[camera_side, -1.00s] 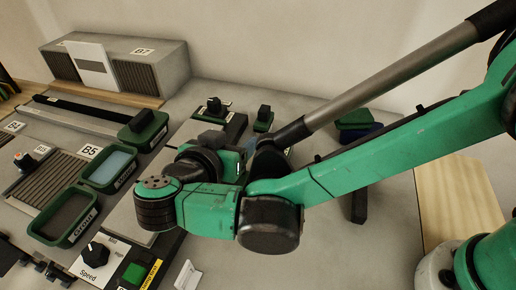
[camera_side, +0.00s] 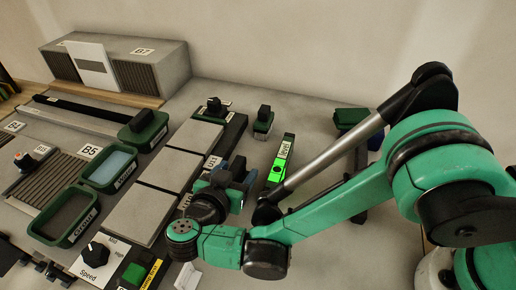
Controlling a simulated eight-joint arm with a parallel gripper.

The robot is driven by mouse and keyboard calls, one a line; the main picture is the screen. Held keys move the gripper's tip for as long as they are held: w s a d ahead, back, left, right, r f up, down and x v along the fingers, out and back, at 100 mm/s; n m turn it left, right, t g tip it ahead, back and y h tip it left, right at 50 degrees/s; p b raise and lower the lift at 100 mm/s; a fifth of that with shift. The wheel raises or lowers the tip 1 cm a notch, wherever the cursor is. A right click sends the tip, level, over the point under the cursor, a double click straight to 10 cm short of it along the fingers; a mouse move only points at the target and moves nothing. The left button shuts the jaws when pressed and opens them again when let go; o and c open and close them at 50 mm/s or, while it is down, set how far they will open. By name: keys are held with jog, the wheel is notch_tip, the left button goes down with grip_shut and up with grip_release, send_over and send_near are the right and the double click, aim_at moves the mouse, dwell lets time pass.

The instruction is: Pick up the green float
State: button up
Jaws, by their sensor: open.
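Two green pieces with black handles show, and I cannot tell for certain which is the green float. The smaller green piece (camera_side: 263,129) stands on the grey worktop behind the level. The larger green piece (camera_side: 142,139) is at the left, by the end of the long bars. My gripper (camera_side: 240,172) is open, low over the right side of the pale tiles, in front of and apart from the smaller green piece. Its fingertips are partly hidden by its own body. Nothing shows held in it.
A green level (camera_side: 283,150) lies right of my gripper. Pale tiles (camera_side: 165,173) run down the middle. Green trays (camera_side: 68,216) and a speed knob panel (camera_side: 97,258) are at the left. A dark green block (camera_side: 351,116) stands behind my arm. Bare worktop lies around the level.

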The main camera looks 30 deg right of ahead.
grip_shut()
dwell(0.4)
